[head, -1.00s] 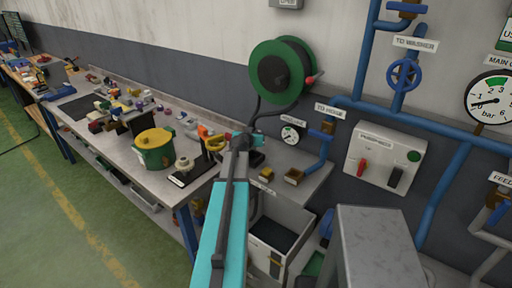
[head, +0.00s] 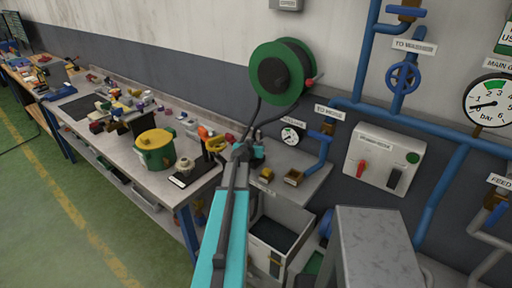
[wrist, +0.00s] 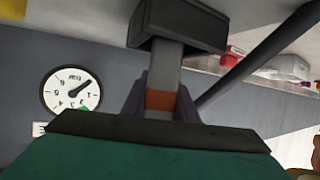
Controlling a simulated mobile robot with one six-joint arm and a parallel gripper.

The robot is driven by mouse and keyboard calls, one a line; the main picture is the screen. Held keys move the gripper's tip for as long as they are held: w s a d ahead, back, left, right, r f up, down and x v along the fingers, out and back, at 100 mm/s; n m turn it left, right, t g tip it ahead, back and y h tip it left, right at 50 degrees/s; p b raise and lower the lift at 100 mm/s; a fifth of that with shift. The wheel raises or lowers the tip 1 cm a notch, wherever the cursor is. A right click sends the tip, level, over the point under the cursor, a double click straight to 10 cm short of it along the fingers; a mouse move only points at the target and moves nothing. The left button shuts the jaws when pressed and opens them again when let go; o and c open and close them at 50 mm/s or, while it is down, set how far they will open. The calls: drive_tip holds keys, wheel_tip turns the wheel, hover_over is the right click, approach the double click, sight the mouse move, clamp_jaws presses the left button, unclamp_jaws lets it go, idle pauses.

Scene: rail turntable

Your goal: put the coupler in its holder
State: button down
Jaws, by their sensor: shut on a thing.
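My gripper (head: 257,151) is above the near end of the bench, by the small wall shelf, partly hidden behind my arm. In the wrist view its fingers (wrist: 160,102) are shut on the coupler (wrist: 166,72), a grey piece with an orange band and a dark block at its far end. A dark hose (head: 272,119) runs from the green reel down to the gripper. On the shelf sit a small yellow block (head: 267,173) and a brown open-topped block (head: 293,178); I cannot tell whether either is the holder.
The green hose reel (head: 304,72) hangs on the wall. A small gauge (head: 290,136) and blue pipes (head: 345,102) are at the right. A green and yellow pot (head: 155,150) and clutter crowd the bench (head: 130,160). The shelf (head: 315,165) has bare room.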

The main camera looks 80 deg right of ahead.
drive_tip(key=shift+f, duration=0.95)
drive_tip(key=shift+f, duration=0.1)
drive_tip(key=c, duration=1.4)
unclamp_jaws()
drive_tip(key=shift+b+v, duration=0.65)
drive_tip(key=shift+v, duration=1.2)
drive_tip(key=s+b+v, duration=0.1)
drive_tip(key=b+v, duration=0.2)
drive_tip(key=v, duration=0.5)
drive_tip(key=shift+w+a, duration=0.2)
drive_tip(key=shift+w, duration=0.3)
